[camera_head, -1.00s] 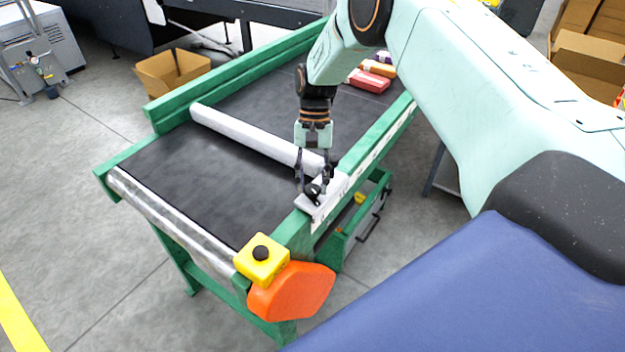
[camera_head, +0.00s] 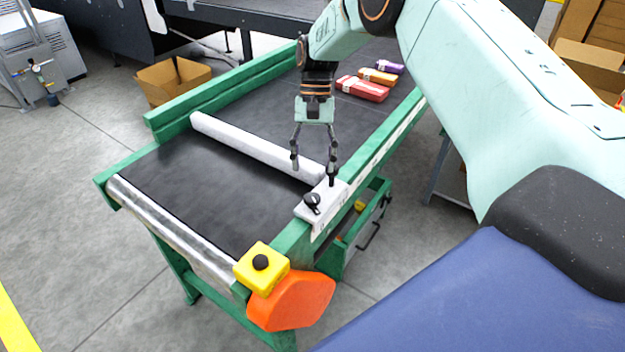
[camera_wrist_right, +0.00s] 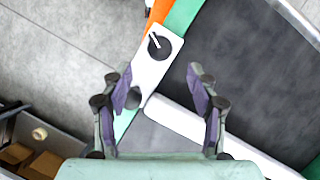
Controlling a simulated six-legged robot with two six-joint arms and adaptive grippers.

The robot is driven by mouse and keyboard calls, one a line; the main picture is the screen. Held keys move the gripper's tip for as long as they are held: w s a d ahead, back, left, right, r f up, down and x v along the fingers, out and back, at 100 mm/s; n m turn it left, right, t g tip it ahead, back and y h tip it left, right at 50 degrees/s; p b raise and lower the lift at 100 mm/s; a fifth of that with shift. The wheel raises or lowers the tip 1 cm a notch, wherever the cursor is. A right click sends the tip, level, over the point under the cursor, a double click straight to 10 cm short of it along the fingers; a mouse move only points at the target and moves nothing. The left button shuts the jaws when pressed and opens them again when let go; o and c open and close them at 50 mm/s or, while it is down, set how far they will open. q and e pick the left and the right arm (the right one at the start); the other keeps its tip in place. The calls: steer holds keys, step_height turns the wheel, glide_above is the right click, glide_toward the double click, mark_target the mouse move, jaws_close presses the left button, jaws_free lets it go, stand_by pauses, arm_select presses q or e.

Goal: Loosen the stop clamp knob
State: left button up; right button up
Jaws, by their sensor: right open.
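The stop clamp knob (camera_head: 312,200) is small, round and black, on a white clamp plate (camera_head: 334,193) on the green right rail. A light pointer mark shows on the knob (camera_wrist_right: 159,44) in the right wrist view. My right gripper (camera_head: 314,176) is open and empty, above and behind the knob, its fingers apart and clear of it. In the wrist view the fingertips (camera_wrist_right: 157,78) stand apart below the knob, with the plate between them. The white stop bar (camera_head: 250,142) runs across the belt to the plate. My left gripper is not in view.
The dark belt (camera_head: 190,185) lies in a green frame. Red, orange and purple cartons (camera_head: 362,89) sit farther back on it. A yellow box with a black button (camera_head: 261,268) and an orange guard (camera_head: 292,302) are at the near corner. A cardboard box (camera_head: 173,80) stands on the floor behind.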

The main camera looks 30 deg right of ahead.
steer(key=v, duration=0.5)
steer(key=shift+f, duration=0.1)
stand_by(0.5)
